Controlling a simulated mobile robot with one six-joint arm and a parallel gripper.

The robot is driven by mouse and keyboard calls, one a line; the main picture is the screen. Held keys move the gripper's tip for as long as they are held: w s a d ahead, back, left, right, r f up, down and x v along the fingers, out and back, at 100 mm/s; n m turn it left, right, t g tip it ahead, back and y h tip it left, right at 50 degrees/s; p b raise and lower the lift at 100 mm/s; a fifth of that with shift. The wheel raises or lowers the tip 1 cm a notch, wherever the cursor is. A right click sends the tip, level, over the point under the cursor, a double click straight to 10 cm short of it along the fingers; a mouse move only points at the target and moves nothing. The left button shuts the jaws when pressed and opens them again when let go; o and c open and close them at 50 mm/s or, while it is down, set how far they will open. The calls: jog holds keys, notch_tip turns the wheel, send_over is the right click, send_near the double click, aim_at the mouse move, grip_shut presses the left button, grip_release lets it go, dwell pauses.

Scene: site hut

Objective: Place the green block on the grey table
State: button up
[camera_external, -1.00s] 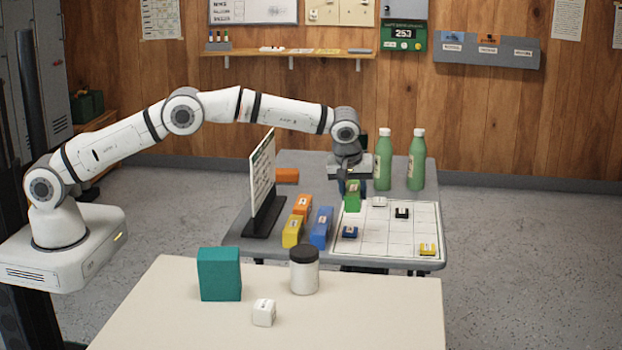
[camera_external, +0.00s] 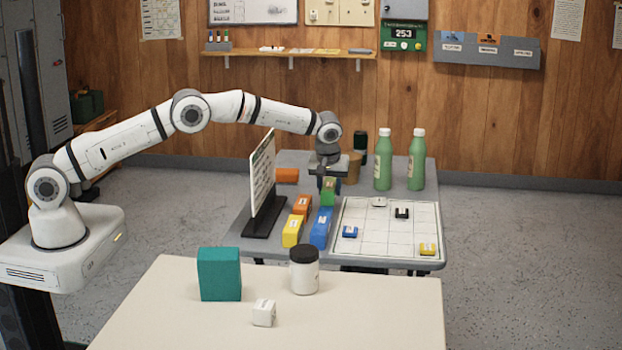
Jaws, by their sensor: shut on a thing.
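The green block (camera_external: 328,197) is between the fingers of my gripper (camera_external: 327,185), which is shut on it. The block is just behind the blue block (camera_external: 321,228) as seen from this camera, and its lower part is hidden by it. I cannot tell whether it touches the grey table (camera_external: 292,158) or hangs a little above it. The grey table stands in the middle of the room, with several things on it.
Orange (camera_external: 302,206) and yellow (camera_external: 292,231) blocks stand left of the blue one, near an upright sign (camera_external: 262,180). A white grid board (camera_external: 385,240) with small pieces lies right. Two green bottles (camera_external: 383,160) and a brown cup (camera_external: 354,168) stand behind.

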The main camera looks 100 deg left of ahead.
jog(key=shift+f, duration=1.95)
jog(key=shift+f, duration=0.2)
jog(key=o, duration=1.1)
jog(key=shift+c, duration=0.2)
jog(key=shift+r, duration=0.15)
jog(key=v, duration=1.2)
